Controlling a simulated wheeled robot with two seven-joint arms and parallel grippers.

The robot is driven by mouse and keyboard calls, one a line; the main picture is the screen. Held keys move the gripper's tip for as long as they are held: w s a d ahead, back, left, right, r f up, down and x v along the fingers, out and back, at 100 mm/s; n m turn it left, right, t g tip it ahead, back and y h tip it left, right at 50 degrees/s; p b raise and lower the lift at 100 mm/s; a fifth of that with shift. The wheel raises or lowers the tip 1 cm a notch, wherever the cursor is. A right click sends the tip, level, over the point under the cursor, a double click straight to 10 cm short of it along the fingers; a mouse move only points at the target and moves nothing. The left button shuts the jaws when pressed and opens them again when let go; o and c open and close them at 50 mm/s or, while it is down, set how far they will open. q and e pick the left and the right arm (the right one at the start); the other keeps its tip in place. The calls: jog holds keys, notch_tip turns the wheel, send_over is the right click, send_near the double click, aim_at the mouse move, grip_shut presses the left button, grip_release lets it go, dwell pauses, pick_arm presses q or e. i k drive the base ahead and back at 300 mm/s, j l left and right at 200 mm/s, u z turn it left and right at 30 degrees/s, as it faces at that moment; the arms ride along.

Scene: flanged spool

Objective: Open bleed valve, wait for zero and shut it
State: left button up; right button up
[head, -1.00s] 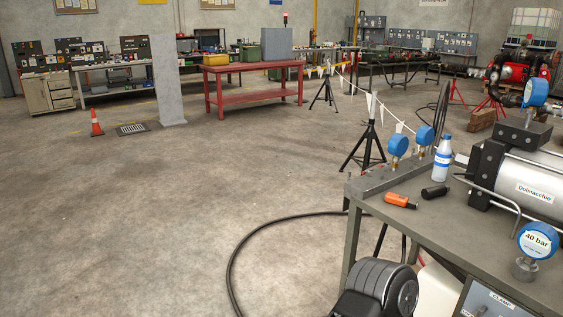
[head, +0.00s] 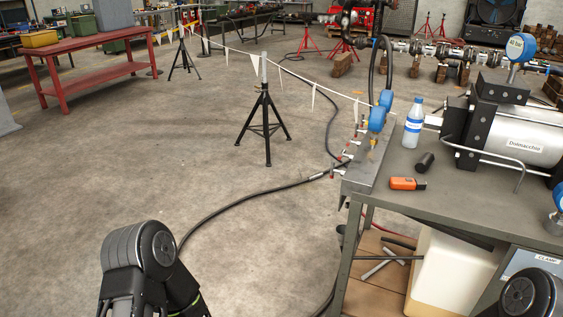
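A grey manifold block (head: 367,163) sits along the left edge of the grey bench (head: 470,205). Small valve handles (head: 346,158) with red and light parts stick out of its left side; I cannot tell which one is the bleed valve or how it is set. Blue gauges (head: 377,118) stand on the block, seen side-on, so their dials are hidden. Another blue gauge (head: 520,47) stands on the pump unit (head: 515,140) labelled Dolmacchio; its reading is too small to make out. Dark arm parts of mine show at the bottom left and bottom right. Neither gripper's fingers are in view.
An orange device (head: 408,184), a black cylinder (head: 425,162) and a blue-white bottle (head: 413,124) stand or lie on the bench. A black hose (head: 245,198) runs over the floor to the block. A black stand (head: 265,125) holds bunting.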

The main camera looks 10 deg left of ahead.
aim_at(333, 170)
jog(key=i+j, duration=0.2)
jog(key=j, duration=0.25)
jog(key=i+j, duration=0.25)
jog(key=j, duration=0.2)
jog(key=i+j+u, duration=0.1)
jog(key=j, duration=0.35)
jog(key=i+j, duration=0.55)
jog(key=j, duration=0.3)
jog(key=u, duration=0.05)
